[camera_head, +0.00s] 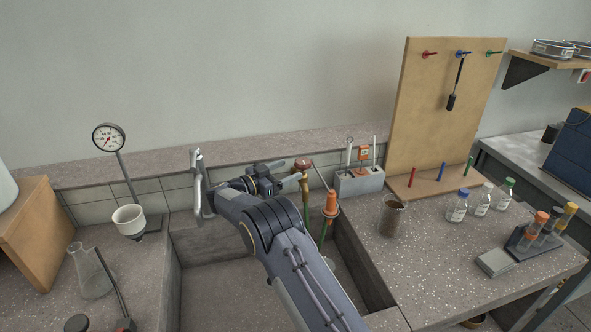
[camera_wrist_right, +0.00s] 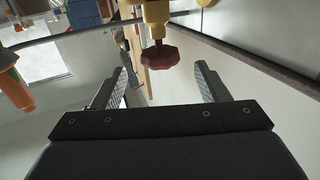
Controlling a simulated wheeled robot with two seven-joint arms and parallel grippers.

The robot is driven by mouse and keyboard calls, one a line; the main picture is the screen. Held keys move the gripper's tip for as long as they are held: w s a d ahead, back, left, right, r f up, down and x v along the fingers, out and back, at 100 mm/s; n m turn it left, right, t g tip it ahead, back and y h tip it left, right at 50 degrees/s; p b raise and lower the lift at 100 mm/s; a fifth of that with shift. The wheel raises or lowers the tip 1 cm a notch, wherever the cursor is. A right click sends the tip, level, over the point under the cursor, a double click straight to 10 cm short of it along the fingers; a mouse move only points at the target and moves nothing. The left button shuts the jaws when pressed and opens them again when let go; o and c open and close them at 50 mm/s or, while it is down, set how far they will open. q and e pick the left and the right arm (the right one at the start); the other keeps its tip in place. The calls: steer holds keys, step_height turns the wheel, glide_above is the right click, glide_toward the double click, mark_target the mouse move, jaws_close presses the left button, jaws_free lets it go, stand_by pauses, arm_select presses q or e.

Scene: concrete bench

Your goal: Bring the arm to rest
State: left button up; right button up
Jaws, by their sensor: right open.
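My right arm comes in from the bottom and reaches over the sink. Its right gripper (camera_head: 282,173) is beside the red-handled tap valve (camera_head: 302,164), pointing toward it. In the wrist view the right gripper's two fingers (camera_wrist_right: 160,72) are apart with nothing between their pads. The dark red valve handle (camera_wrist_right: 161,57) on its yellow brass body shows ahead of the gap between the fingertips; I cannot tell the exact distance. My left gripper is not in view.
A steel tap (camera_head: 199,185) stands left of the gripper. An orange fitting (camera_head: 331,205) is close on the right. A grey block with tools (camera_head: 358,182), a glass beaker (camera_head: 392,216) and small bottles (camera_head: 458,205) stand right of the sink. A flask (camera_head: 92,275) stands left.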

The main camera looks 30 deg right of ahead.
steer(key=shift+s+a, duration=0.1)
steer(key=shift+a, duration=0.4)
steer(key=w+d+r+n+t+y, duration=0.1)
steer(key=d+r+n+t+y, duration=0.15)
steer(key=r+t, duration=0.35)
steer(key=w+d+r+n+t+y, duration=0.1)
steer(key=d+r+t+y, duration=0.25)
steer(key=r, duration=0.45)
steer(key=s+a+r+n+t+y, duration=0.3)
steer(key=s+a+r+n+y, duration=0.25)
steer(key=s+y, duration=0.35)
steer(key=s+a+f+n+g+y, duration=0.1)
steer(key=s+a+f+n+y, duration=0.15)
steer(key=s+a, duration=0.4)
steer(key=s+a+f+n+g+y, duration=0.1)
steer(key=s+a+f+g+y, duration=0.2)
steer(key=s, duration=0.7)
steer(key=s+a+f+g, duration=0.1)
steer(key=s+f, duration=0.2)
steer(key=s, duration=0.4)
steer(key=s+a+f+n+g, duration=0.1)
steer(key=s+a+f+g, duration=0.1)
steer(key=s+f, duration=0.2)
steer(key=s+a+f+n+g+y, duration=0.1)
steer(key=s+f, duration=0.3)
steer(key=s, duration=0.6)
steer(key=shift+s+a+f+g, duration=0.25)
steer(key=shift+a+g, duration=0.1)
steer(key=shift+g, duration=0.4)
